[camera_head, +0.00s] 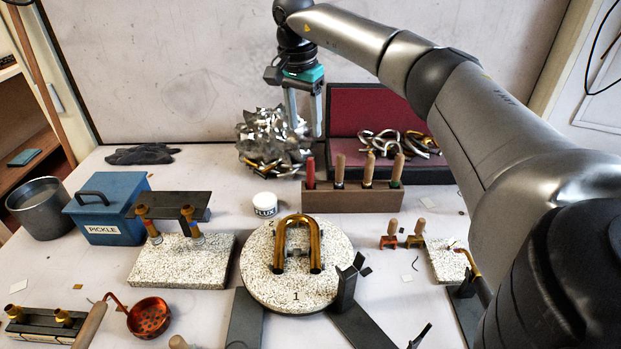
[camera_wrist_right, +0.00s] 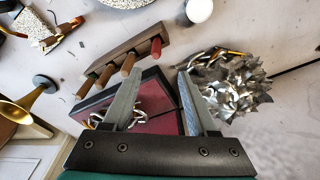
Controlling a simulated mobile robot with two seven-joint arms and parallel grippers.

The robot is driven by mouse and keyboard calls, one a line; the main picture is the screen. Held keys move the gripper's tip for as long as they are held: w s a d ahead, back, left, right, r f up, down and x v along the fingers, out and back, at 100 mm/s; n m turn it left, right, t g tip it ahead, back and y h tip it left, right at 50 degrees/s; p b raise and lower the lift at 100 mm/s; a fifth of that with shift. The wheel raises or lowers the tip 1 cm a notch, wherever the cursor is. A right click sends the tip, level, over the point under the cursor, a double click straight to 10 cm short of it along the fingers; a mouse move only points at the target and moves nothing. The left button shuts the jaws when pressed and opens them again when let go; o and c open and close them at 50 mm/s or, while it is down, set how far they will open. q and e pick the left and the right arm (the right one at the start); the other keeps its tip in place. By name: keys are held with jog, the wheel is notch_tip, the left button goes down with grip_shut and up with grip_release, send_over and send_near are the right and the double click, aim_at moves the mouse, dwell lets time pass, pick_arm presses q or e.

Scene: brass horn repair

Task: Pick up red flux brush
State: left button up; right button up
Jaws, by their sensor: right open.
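The red flux brush (camera_head: 310,172) stands upright in the left end of a brown wooden rack (camera_head: 352,197), with only its red handle showing above the rack. In the right wrist view the red handle (camera_wrist_right: 156,47) shows at the rack's right end, beyond the fingertips. My right gripper (camera_head: 304,132) points down above and behind the rack, near a heap of crumpled silvery metal. In the right wrist view the gripper (camera_wrist_right: 160,85) has its fingers apart with nothing held between them. My left gripper is not in view.
Several wooden-handled tools (camera_head: 368,169) share the rack. A silvery scrap heap (camera_head: 268,150) stands left of it, and an open red-lined case (camera_head: 362,108) with metal pieces lies behind. A white flux jar (camera_head: 265,204) and a round block (camera_head: 259,276) bearing a brass U-tube (camera_head: 315,250) stand in front.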

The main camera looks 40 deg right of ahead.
aim_at(308, 158)
jog(key=f, duration=0.3)
jog(key=f+b, duration=0.1)
jog(key=f, duration=0.2)
jog(key=d+f, duration=0.1)
jog(key=f, duration=0.2)
jog(key=shift+w+f, duration=0.1)
jog(key=shift+f, duration=0.1)
jog(key=f, duration=0.1)
jog(key=f+b, duration=0.1)
jog(key=f, duration=0.3)
jog(key=shift+s+d+f+b, duration=0.1)
jog(key=shift+s+d+b, duration=0.15)
jog(key=shift+d+b, duration=0.1)
grip_shut()
